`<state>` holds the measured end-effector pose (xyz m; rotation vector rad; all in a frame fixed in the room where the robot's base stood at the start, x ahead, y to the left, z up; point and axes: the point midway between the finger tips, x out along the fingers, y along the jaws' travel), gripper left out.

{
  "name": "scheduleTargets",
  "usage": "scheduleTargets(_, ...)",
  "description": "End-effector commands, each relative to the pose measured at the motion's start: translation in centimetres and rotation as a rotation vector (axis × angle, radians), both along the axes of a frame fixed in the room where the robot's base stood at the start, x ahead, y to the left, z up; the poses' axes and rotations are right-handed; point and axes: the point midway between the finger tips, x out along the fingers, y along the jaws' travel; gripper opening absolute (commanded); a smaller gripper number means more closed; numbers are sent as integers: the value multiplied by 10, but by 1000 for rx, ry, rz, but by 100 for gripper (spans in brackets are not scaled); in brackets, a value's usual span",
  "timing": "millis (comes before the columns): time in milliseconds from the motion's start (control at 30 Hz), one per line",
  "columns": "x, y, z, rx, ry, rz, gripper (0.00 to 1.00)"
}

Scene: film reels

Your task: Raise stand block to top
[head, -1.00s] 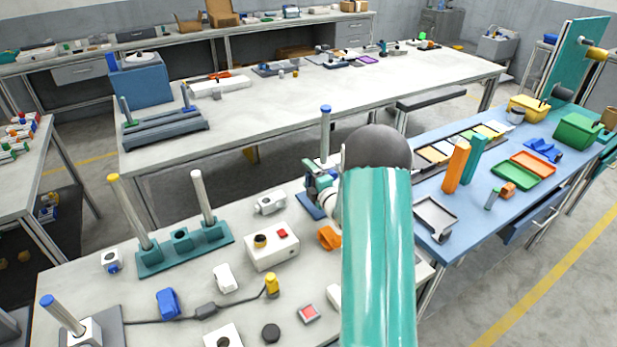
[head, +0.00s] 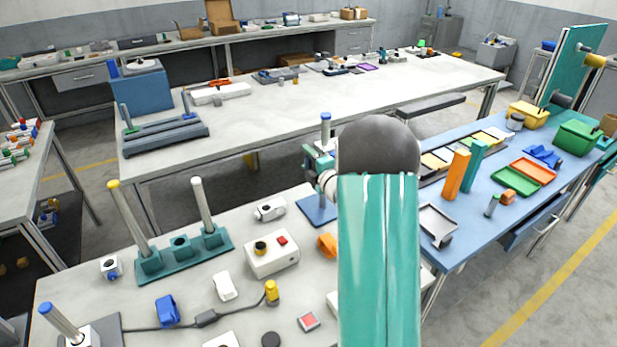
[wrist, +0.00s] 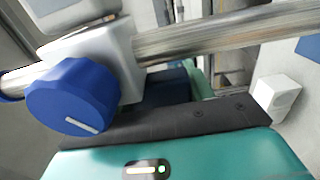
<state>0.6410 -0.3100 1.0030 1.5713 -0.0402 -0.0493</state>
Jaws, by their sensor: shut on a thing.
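The stand has a metal post with a blue cap (head: 326,117) and a blue base plate (head: 317,211), standing upright on the near bench. My gripper (head: 319,163) is on the post below the cap, partly hidden behind my arm; clear space shows between it and the base plate. In the wrist view, the pale grey stand block (wrist: 123,55) sits around the metal post (wrist: 215,33), with a large blue knob (wrist: 72,100) on its side. My gripper (wrist: 165,88) is shut on the block; the exact finger contact is partly hidden.
A white box with a red button (head: 272,255) and an orange piece (head: 327,245) lie near the stand. A teal rack with tall rods (head: 182,254) stands to the left. A second blue-capped stand (head: 62,322) is at the lower left. Space above the cap looks clear.

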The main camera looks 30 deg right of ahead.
Motion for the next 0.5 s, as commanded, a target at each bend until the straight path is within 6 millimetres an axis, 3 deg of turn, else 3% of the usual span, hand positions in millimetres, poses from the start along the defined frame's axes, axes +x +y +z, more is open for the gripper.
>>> scheduleTargets(33, 2, 1, 19, -7, -17, 3, 11)
scheduleTargets(167, 1, 1, 36, -6, -17, 2, 11)
scheduleTargets(500, 2, 0, 41, -4, -20, 1, 11)
